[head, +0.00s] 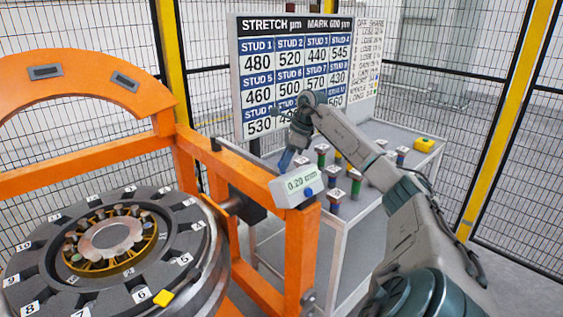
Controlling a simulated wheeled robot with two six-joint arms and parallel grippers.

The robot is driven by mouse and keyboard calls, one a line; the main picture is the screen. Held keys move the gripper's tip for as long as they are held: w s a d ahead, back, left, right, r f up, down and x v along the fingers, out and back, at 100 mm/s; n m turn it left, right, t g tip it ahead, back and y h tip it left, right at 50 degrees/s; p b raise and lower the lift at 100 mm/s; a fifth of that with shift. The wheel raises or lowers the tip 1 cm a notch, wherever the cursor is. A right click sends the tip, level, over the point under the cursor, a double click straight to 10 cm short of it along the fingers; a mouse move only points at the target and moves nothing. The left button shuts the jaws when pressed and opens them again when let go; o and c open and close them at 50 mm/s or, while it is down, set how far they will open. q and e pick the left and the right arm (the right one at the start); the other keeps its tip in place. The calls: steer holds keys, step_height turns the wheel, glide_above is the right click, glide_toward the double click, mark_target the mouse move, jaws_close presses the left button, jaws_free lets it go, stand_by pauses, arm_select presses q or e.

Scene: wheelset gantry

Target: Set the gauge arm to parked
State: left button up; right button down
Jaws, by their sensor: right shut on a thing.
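The gauge arm carries a pale grey box with a "0.20 mm" readout (298,186) and a blue button. It sits at the top of the orange gantry post, beside the wheelset. My right gripper (286,162) points down just above and behind this box, in front of the lower part of the board. It is shut on a blue part, seemingly the gauge arm's handle; the fingers hide most of the contact. My left gripper is out of view.
The wheelset (180,275) with numbered dark segments lies at lower left, a yellow marker (163,298) on its rim. The orange gantry frame (302,255) stands beside it.

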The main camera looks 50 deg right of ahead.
steer(key=c, duration=1.3)
jaws_free()
steer(key=shift+d+r, duration=0.15)
steer(key=shift+d, duration=0.1)
steer(key=shift+o, duration=1.2)
steer(key=shift+s+d, duration=0.1)
steer(key=shift+d, duration=0.1)
steer(key=shift+r, duration=0.2)
steer(key=v, duration=1)
steer(key=shift+s+b, duration=0.15)
steer(key=shift+b, duration=0.2)
steer(key=shift+d, duration=0.1)
